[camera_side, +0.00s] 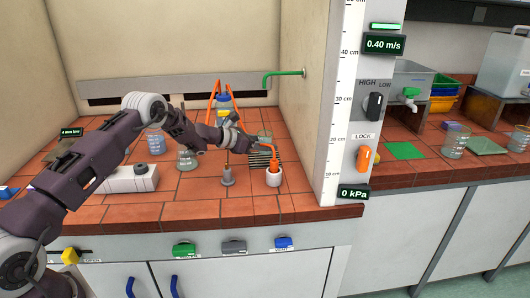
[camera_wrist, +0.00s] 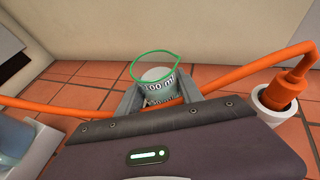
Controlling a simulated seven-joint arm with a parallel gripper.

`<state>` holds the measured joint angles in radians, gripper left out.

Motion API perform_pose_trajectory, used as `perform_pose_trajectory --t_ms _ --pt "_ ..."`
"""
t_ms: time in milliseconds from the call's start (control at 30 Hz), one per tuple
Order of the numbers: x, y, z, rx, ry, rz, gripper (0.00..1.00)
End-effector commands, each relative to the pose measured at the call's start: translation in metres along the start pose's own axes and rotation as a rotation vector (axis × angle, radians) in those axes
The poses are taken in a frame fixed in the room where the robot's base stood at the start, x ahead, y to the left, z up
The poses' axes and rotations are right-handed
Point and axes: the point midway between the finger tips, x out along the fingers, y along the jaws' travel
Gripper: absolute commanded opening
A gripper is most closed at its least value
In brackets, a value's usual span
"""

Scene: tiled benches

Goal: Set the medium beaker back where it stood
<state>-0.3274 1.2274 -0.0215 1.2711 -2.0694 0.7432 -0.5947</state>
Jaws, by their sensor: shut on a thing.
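My gripper (camera_wrist: 156,92) is shut on a clear beaker (camera_wrist: 157,75) with a green rim and white volume print. The beaker sits between the two grey fingers in the wrist view, its base partly hidden by the gripper body. Another glass vessel (camera_side: 187,160) stands on the tiles left of my gripper.
A white cup (camera_side: 273,179) with an orange tool stands at front right, beside a dark ribbed rack (camera_side: 263,159). A grey post (camera_side: 228,177) and white box (camera_side: 128,180) stand nearer the front. An orange hose (camera_wrist: 235,84) passes behind my gripper. A wall post (camera_side: 340,110) bounds the right.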

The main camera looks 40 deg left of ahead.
Motion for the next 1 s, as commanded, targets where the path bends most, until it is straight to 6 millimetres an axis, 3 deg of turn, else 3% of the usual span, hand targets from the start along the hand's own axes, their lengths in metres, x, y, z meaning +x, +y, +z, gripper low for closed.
perform_pose_trajectory --t_ms 133,533,567,633,667,1000 --pt "0.009 0.000 -0.022 0.000 0.000 0.000 0.00" --pt "0.011 0.000 -0.027 0.001 -0.001 0.001 0.00" --pt "0.011 0.000 -0.028 0.001 -0.001 0.001 0.47" --pt "0.011 0.000 -0.027 0.001 -0.001 0.001 0.61" --pt "0.011 0.000 -0.027 0.001 -0.001 0.001 0.65" --pt "0.012 0.000 -0.028 0.002 0.000 0.000 0.65"
